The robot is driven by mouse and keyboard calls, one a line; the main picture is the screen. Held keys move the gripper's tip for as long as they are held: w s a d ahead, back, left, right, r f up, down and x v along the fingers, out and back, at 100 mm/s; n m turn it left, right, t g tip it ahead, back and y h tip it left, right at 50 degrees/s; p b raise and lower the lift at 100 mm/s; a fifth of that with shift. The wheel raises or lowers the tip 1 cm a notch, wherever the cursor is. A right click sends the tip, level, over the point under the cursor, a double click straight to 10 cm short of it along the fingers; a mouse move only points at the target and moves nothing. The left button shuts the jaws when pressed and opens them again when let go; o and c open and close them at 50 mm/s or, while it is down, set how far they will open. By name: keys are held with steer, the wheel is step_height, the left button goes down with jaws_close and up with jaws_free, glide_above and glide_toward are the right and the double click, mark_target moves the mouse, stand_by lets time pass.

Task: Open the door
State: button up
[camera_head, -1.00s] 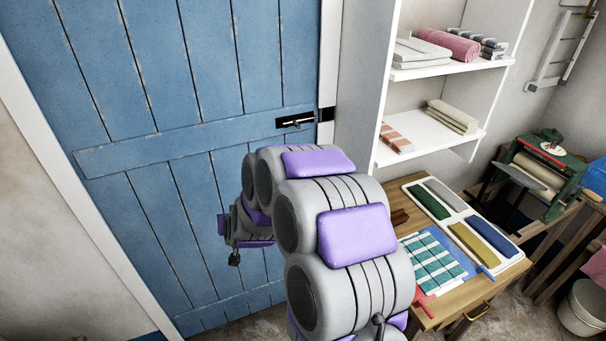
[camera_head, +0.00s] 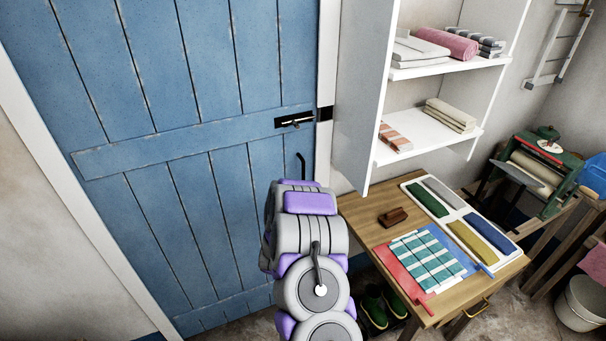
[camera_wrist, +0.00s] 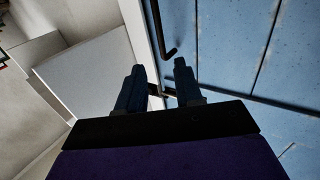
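The blue plank door (camera_head: 130,90) stands closed in its white frame, and it also fills the right of the wrist view (camera_wrist: 240,60). A black bolt latch (camera_head: 295,121) sits at its right edge. Below it a dark curved handle (camera_head: 302,165) shows just above my arm. In the wrist view a black bent handle bar (camera_wrist: 167,35) is ahead of the fingertips. My gripper (camera_wrist: 158,70) is open, its two dark fingers apart, with nothing clearly held. A dark strip shows between the fingers, partly hidden. In the head view my arm hides the gripper.
A white shelf unit (camera_head: 362,110) with folded cloths stands right of the door. A wooden table (camera_head: 365,225) carries a tray of coloured rolls (camera_head: 460,212), a striped cloth (camera_head: 428,262) and a brown block (camera_head: 393,217). Green shoes (camera_head: 375,308) lie beneath it.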

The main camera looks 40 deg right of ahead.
mark_target(303, 174)
steer(key=b+x, duration=0.1)
steer(key=x, duration=1.5)
steer(key=shift+d+b, duration=0.1)
steer(key=shift+b, duration=0.3)
steer(key=shift+c, duration=0.2)
steer(key=shift+w, duration=0.1)
jaws_close()
